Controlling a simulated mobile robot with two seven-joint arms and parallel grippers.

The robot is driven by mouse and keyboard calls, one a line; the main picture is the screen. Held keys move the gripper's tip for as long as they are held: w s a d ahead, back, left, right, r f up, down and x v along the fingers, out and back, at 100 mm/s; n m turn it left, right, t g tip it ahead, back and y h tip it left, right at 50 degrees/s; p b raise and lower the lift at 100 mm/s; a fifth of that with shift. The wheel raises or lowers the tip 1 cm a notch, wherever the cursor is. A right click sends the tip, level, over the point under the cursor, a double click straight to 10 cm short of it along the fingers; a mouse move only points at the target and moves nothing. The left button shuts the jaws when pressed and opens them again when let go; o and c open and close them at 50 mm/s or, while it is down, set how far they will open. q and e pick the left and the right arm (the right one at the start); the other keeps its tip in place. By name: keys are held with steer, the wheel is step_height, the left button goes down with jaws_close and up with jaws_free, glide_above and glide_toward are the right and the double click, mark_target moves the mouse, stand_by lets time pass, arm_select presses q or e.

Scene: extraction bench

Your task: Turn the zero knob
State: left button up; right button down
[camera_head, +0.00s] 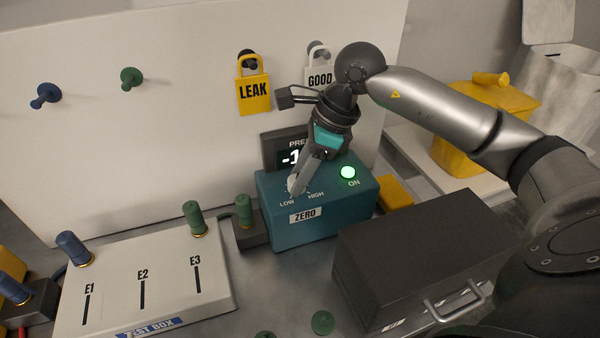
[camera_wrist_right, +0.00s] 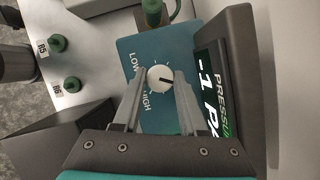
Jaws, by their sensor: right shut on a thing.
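The teal box (camera_head: 325,222) labelled ZERO stands on the bench, with LOW and HIGH marks around its knob. The white zero knob (camera_wrist_right: 160,78) shows in the right wrist view with a dark pointer line; in the head view the fingers mostly cover it. My right gripper (camera_head: 296,181) reaches down onto the knob, and its two fingers (camera_wrist_right: 158,84) are shut on the knob from both sides. The pressure display (camera_wrist_right: 212,88) behind the box reads about -1 Pa. A green lamp (camera_head: 348,172) marked ON is lit on the box. My left gripper is not in view.
A dark case (camera_head: 410,255) with a handle stands right of the teal box. A white test box (camera_head: 140,285) with blue and green plugs lies to the left. Yellow LEAK (camera_head: 253,92) and white GOOD (camera_head: 319,77) tags hang on the back panel.

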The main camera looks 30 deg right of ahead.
steer(key=shift+m+t+b, duration=0.3)
steer(key=shift+m+b, duration=0.3)
steer(key=shift+m, duration=0.3)
steer(key=shift+c, duration=2.2)
jaws_free()
steer(key=shift+r, duration=0.1)
steer(key=p+v, duration=0.1)
steer(key=v, duration=1.4)
steer(key=shift+a+p, duration=0.2)
steer(key=shift+p, duration=0.1)
steer(key=shift+s+r, duration=0.1)
